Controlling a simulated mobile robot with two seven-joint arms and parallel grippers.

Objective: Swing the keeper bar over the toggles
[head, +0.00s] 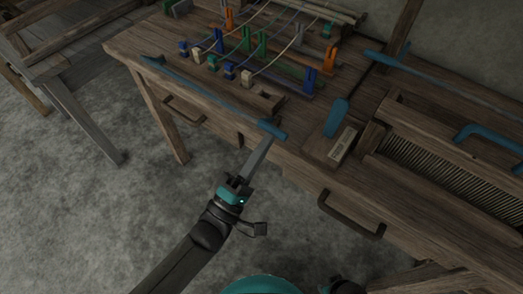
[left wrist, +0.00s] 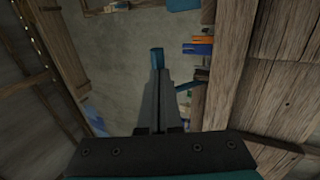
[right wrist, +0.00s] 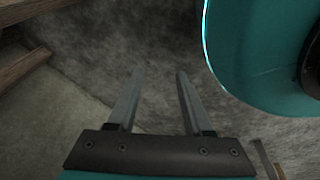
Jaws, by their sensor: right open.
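The long blue keeper bar (head: 210,92) lies slantwise along the front edge of the wooden bench, with a thicker blue grip (head: 272,130) at its near right end. Behind it stand several small toggles in blue, green, orange and pale wood, including a green one (head: 262,42). My left gripper (head: 267,139) reaches up from below to the grip. In the left wrist view its fingers (left wrist: 158,72) are close together, with the blue grip (left wrist: 157,54) at their tips; they look shut on it. My right gripper (right wrist: 160,73) is open and empty over the floor.
Pale cords run over the toggles. A blue lever (head: 337,117) and a labelled block (head: 342,143) stand right of the bar. A reed-like comb frame (head: 440,175) fills the right. Dark drawer handles (head: 350,215) stick out in front. The floor before the bench is clear.

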